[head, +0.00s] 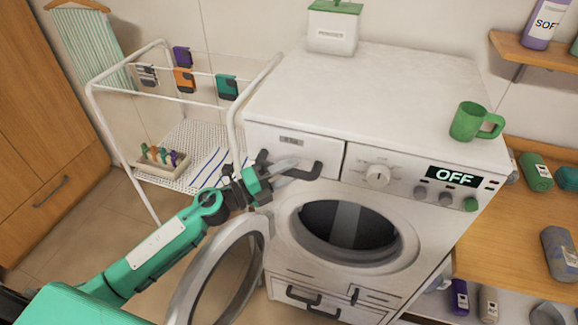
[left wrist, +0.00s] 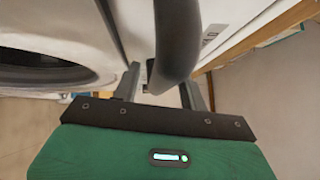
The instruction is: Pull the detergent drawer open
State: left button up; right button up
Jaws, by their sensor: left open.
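The detergent drawer (head: 268,136) is the white front panel at the upper left of the washing machine, with a small label, and it looks flush with the machine. Its dark grey bar handle (head: 312,172) sticks out low on the front. My left gripper (head: 284,169) is at the left part of this handle, its jaws open. In the left wrist view the thick dark handle (left wrist: 178,40) runs between the two spread fingers of my left gripper (left wrist: 160,88). Contact with either finger cannot be told. My right gripper is not in view.
The washing machine's round door (head: 256,225) hangs open below my left forearm. A white drying rack (head: 234,118) stands close on the left. A detergent box (head: 333,32) and a green mug (head: 467,122) stand on top. Floor is clear in front of the rack.

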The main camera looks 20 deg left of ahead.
pick_arm(q)
jog(key=shift+w+d, duration=0.1)
grip_shut()
dwell(0.3)
